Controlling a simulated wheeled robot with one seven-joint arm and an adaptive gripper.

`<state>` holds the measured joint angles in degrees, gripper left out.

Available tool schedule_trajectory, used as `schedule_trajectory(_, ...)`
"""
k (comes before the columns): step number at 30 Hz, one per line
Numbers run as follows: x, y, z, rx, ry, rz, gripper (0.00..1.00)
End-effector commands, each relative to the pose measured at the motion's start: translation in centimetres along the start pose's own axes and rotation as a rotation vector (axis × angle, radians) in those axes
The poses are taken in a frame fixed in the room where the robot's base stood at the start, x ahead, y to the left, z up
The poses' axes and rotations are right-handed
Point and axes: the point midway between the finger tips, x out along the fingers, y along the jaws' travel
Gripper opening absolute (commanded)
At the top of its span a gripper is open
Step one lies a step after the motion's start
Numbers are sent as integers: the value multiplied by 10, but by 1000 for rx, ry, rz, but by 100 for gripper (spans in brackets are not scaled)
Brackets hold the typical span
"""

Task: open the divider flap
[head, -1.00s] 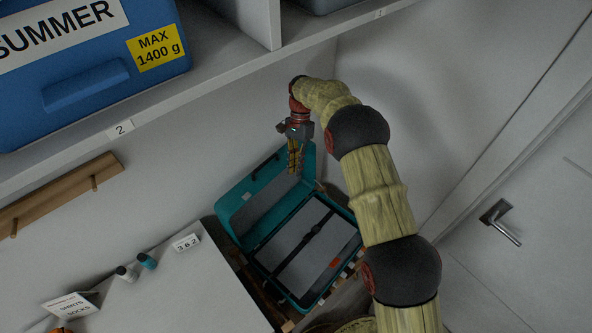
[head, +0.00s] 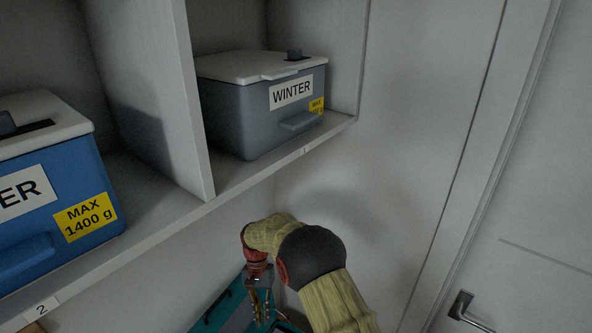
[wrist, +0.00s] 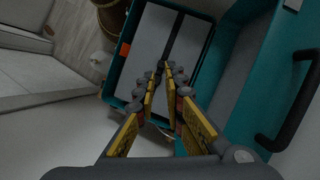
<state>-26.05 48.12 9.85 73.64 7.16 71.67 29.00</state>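A teal case stands open low by the wall. In the wrist view its tray (wrist: 118,78) holds flat grey panels (wrist: 150,35) crossed by a dark strap, with an orange tag (wrist: 125,49) at the edge. Which panel is the divider flap I cannot tell for sure. The raised teal lid (wrist: 262,75) is on the right, with a dark handle (wrist: 296,112). My gripper (wrist: 165,72) points at the tray, its fingers a little apart with nothing seen between them; contact is unclear. In the head view my gripper (head: 262,316) is beside the lid (head: 215,311); most of the case is out of frame.
Shelves hold a grey WINTER box (head: 240,105) and a blue box (head: 65,215), above the case. A door with a handle (head: 466,308) is at the right. In the wrist view a wooden floor (wrist: 75,35) shows at upper left.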

Motion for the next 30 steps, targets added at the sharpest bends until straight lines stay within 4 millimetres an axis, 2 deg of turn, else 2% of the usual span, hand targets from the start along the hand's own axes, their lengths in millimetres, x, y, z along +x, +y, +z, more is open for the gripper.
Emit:
schedule_trajectory(8, -34, 57, 35, -145, 95, -27, 11)
schedule_trajectory(12, -54, 94, 60, -206, 161, -44, 11)
schedule_trajectory(18, -72, 145, 98, -267, 262, -61, 11)
schedule_trajectory(25, -79, 200, 144, -301, 383, -74, 11)
schedule_trajectory(30, -74, 236, 179, -302, 473, -80, 11)
